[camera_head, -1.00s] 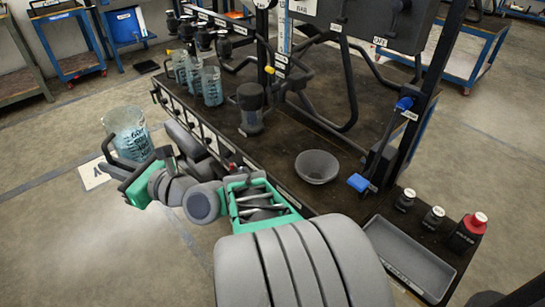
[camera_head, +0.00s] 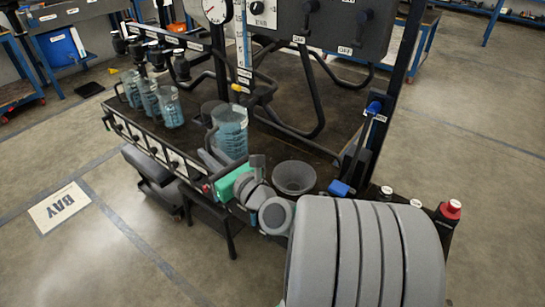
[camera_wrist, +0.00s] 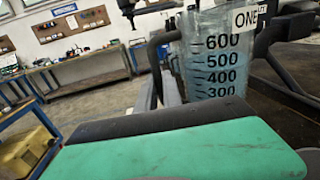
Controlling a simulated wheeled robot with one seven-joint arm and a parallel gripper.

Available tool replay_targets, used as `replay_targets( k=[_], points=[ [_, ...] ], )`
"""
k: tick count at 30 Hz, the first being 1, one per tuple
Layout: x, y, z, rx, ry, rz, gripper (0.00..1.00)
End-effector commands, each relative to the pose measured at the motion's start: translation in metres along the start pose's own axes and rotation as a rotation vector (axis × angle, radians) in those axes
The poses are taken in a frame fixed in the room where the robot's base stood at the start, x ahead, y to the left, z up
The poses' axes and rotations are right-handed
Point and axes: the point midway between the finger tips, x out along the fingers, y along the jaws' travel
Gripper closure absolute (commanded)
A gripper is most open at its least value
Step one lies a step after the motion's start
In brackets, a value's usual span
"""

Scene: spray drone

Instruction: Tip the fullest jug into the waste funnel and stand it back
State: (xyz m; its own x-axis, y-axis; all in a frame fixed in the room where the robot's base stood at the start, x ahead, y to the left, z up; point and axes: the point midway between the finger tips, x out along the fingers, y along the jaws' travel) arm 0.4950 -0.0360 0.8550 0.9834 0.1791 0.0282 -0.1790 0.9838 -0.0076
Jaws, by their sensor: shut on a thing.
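My gripper (camera_head: 212,157) is shut on a clear jug (camera_head: 229,135) with bluish contents and dark markings. The jug is held about upright at the bench's front edge, left of a grey bowl-shaped funnel (camera_head: 294,180) and apart from it. In the wrist view the jug (camera_wrist: 212,65) shows marks from 300 to 600 and a partly cut-off label beginning ONE. Its dark handle is on the left there; its base is hidden. Three similar jugs (camera_head: 130,90), (camera_head: 149,98), (camera_head: 170,108) stand in a row at the bench's left end.
The dark bench (camera_head: 300,148) carries bent black tubes (camera_head: 310,90) behind the jug. A dark cup-like container (camera_head: 210,109) stands partly hidden behind it. A blue-handled tool (camera_head: 341,188) is right of the funnel. The floor at left, around the BAY sign (camera_head: 59,207), is clear.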

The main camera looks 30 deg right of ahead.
Motion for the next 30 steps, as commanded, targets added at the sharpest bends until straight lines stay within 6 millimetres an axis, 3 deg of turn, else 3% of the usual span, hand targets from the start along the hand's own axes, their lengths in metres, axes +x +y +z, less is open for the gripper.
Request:
replay_targets(
  k=[3,6,9,20,30],
  points=[
    [-0.026,-0.042,-0.011,0.007,-0.002,-0.171,1.00],
    [-0.050,-0.070,-0.025,0.003,0.009,-0.307,1.00],
    [-0.066,-0.085,-0.035,-0.003,0.025,-0.393,1.00],
    [-0.071,-0.089,-0.040,-0.012,0.030,-0.421,1.00],
    [-0.071,-0.086,-0.033,0.029,0.031,-0.424,1.00]
  ],
)
